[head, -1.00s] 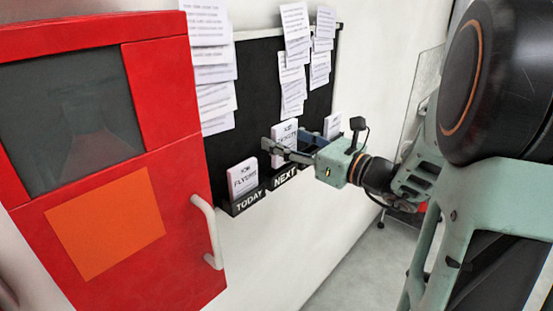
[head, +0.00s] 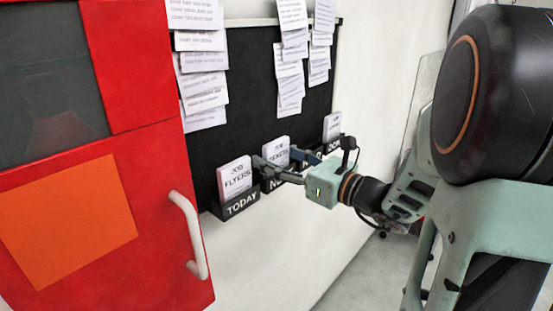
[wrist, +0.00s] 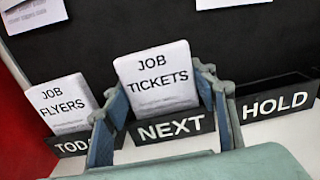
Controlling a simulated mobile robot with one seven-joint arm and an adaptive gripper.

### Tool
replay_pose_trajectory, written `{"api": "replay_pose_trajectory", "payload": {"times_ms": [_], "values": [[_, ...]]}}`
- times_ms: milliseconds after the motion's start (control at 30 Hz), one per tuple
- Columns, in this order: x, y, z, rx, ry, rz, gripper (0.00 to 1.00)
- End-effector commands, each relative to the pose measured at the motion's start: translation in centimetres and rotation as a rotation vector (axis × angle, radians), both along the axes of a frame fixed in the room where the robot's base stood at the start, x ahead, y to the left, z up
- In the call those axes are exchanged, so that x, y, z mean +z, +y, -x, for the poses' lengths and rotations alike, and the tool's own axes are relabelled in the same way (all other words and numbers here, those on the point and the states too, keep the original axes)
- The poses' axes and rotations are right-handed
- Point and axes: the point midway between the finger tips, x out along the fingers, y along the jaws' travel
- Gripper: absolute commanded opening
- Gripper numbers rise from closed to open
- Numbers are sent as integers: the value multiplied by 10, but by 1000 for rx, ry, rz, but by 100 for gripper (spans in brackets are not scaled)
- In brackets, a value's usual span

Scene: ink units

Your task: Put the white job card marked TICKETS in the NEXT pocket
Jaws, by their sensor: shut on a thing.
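The white job card marked JOB TICKETS (wrist: 158,80) is upright between the two fingers of my gripper (wrist: 160,100) in the wrist view. Its lower edge meets the top of the black NEXT pocket (wrist: 172,128), whose front hides anything below; how deep it sits I cannot tell. In the head view the card (head: 276,150) stands at the NEXT pocket (head: 268,186), partly covered by my gripper (head: 275,168). My gripper is shut on the card, one finger at each side.
The JOB FLYERS card (wrist: 66,105) stands in the TODAY pocket (head: 240,203) to the left. The HOLD pocket (wrist: 278,103) to the right looks empty. Another white card (head: 332,126) stands farther right. Paper sheets hang above on the black board (head: 247,90). A red cabinet (head: 150,160) stands left.

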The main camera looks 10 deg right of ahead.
Motion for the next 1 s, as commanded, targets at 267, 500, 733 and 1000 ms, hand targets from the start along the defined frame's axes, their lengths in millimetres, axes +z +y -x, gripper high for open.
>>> {"api": "replay_pose_trajectory", "payload": {"times_ms": [267, 500, 733, 1000], "values": [[-3, 0, 0, 0, 0, 0, 70], [-3, 0, 0, 0, 0, 0, 70], [1, -8, 9, -4, -1, 1, 70], [0, -43, 56, -5, 0, 0, 70]]}}
